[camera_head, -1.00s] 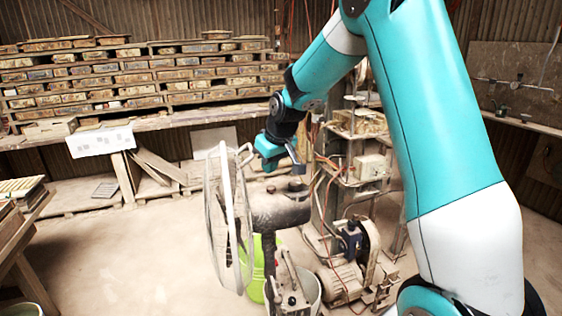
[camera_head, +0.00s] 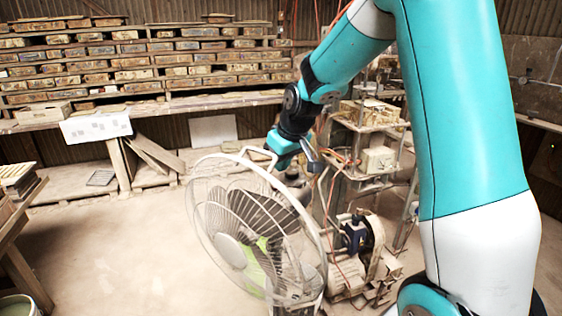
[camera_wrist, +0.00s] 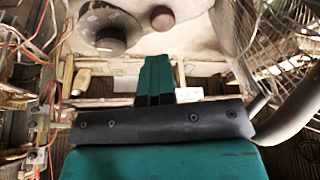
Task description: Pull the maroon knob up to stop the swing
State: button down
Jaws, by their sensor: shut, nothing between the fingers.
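The fan (camera_head: 258,230) stands in front of me, its wire cage now facing toward the head camera. My gripper (camera_wrist: 155,62) is shut and empty. In the head view my gripper (camera_head: 312,160) is above and behind the cage; the knob cannot be made out there.
A dusty machine with a motor (camera_head: 365,245) and wires stands close right of the fan. Wooden shelves (camera_head: 140,65) stacked with tiles or moulds line the back. The floor at left is open.

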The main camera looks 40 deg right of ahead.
jog(key=shift+s+r, duration=0.35)
jog(key=c, duration=1.7)
grip_release()
jog(key=shift+s+r, duration=0.1)
jog(key=shift+s, duration=0.15)
jog(key=o, duration=0.4)
jog(key=shift+w, duration=0.25)
jog(key=o, duration=0.4)
jog(key=shift+s, duration=0.1)
jog(key=shift+o, duration=0.2)
